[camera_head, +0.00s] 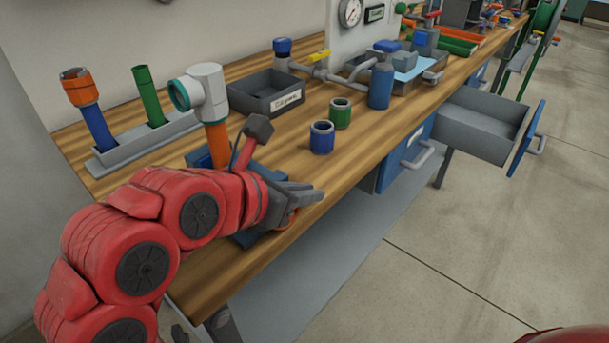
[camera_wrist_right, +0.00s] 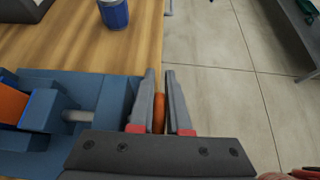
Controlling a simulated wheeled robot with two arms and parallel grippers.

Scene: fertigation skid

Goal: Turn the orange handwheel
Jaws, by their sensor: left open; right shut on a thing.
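The orange handwheel (camera_wrist_right: 159,112) sits on the front end of a blue vise (camera_wrist_right: 95,92) at the bench's front edge. My right gripper (camera_wrist_right: 160,73) is shut on its rim, one grey finger on each side. In the head view my red right arm reaches in from the lower left. Its gripper (camera_head: 309,193) points right, and only a small part of the handwheel (camera_head: 287,217) shows beneath the fingers. The vise (camera_head: 206,157) is mostly hidden behind that arm. An orange pipe with a grey valve (camera_head: 209,92) stands upright at the vise. My left gripper is not in view.
Blue (camera_head: 321,138) and green (camera_head: 340,113) cups stand on the bench beyond the gripper. A grey bin (camera_head: 266,95) and a rack (camera_head: 150,141) with tubes are behind. A drawer (camera_head: 485,122) stands open at the right. The floor in front is clear.

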